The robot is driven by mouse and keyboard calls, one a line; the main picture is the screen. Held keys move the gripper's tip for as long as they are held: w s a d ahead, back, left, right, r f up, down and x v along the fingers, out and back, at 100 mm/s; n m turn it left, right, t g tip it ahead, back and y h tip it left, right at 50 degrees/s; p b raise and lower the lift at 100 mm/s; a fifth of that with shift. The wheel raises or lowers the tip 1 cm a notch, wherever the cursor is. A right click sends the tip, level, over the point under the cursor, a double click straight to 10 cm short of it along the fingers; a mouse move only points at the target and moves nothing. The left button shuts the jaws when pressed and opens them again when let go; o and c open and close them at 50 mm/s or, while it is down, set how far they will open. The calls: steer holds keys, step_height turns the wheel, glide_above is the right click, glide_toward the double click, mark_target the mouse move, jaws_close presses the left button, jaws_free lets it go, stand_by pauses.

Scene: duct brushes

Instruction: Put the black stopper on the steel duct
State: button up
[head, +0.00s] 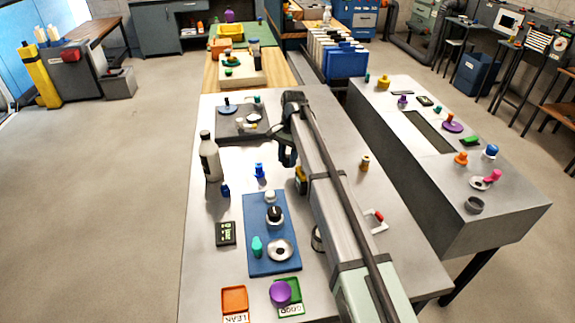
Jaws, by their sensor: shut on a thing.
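My gripper (288,160) hangs from the arm's far end, over the table right of the dark tray. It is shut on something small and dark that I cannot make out. A black-topped piece (274,211) on a pale round base stands on the blue mat (256,222); it looks like a black stopper. A round steel piece (281,250) with a dark centre lies nearer on the same mat. I cannot tell which steel piece is the duct. My gripper is beyond the mat, apart from both pieces.
A teal piece (257,247) and a white-topped piece (270,196) also stand on the mat. A grey bottle (209,158) stands upright at the left. Orange (235,297) and green (291,292) trays lie at the front. My arm hides part of the table's right side.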

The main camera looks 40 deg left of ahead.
mark_target(288, 163)
steer(key=shift+f, duration=1.75)
steer(key=o, duration=1.1)
steer(key=shift+f, duration=0.15)
steer(key=shift+c, duration=0.2)
step_height(288, 163, up, 11)
steer(key=w, duration=0.1)
steer(key=shift+w+r, duration=0.2)
steer(key=shift+w, duration=0.2)
steer(key=shift+r, duration=0.4)
steer(key=shift+c, duration=1)
